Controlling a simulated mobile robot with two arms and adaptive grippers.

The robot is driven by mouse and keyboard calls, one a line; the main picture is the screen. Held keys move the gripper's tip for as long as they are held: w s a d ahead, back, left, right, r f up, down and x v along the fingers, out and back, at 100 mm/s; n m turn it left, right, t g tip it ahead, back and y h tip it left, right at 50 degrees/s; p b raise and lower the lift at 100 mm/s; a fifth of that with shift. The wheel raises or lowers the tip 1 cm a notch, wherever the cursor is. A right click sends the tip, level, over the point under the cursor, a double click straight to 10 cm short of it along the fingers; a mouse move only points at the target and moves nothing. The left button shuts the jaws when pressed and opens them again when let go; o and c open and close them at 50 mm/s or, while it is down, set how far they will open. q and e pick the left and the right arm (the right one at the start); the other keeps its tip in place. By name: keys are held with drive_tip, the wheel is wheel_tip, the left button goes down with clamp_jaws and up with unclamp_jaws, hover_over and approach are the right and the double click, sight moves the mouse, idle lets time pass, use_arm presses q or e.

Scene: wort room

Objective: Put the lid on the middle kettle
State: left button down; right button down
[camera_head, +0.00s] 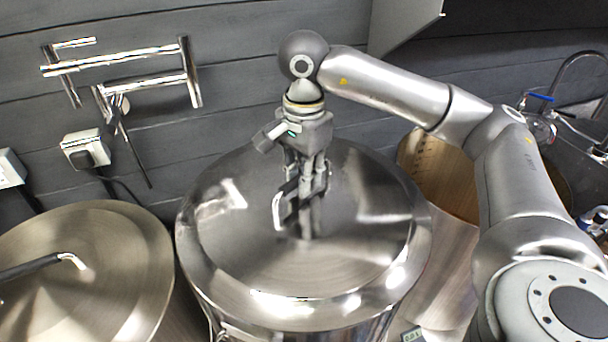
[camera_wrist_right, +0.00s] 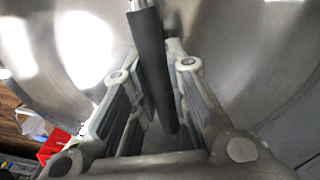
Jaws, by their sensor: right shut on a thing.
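The shiny steel lid (camera_head: 240,245) covers the top of the middle kettle (camera_head: 300,336). It looks level and roughly centred; whether it rests fully on the rim I cannot tell. My right gripper (camera_head: 303,200) is above the lid's centre, pointing down, shut on the lid's handle. In the right wrist view the dark handle bar (camera_wrist_right: 152,65) runs between the two finger pads. The inside of the middle kettle is hidden under the lid. My left gripper is not in view.
A kettle with its own lid (camera_head: 95,255) stands at the left. An open kettle (camera_head: 440,185) stands at the right, partly behind my right arm. A steel wall rack (camera_head: 120,75) and a socket (camera_head: 85,150) are behind. A sink tap (camera_head: 580,60) is at the far right.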

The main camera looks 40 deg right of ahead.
drive_tip(key=shift+r, duration=0.15)
drive_tip(key=c, duration=1.3)
unclamp_jaws()
drive_tip(key=shift+s, duration=0.1)
wheel_tip(320, 180, up, 12)
drive_tip(key=shift+f, duration=0.1)
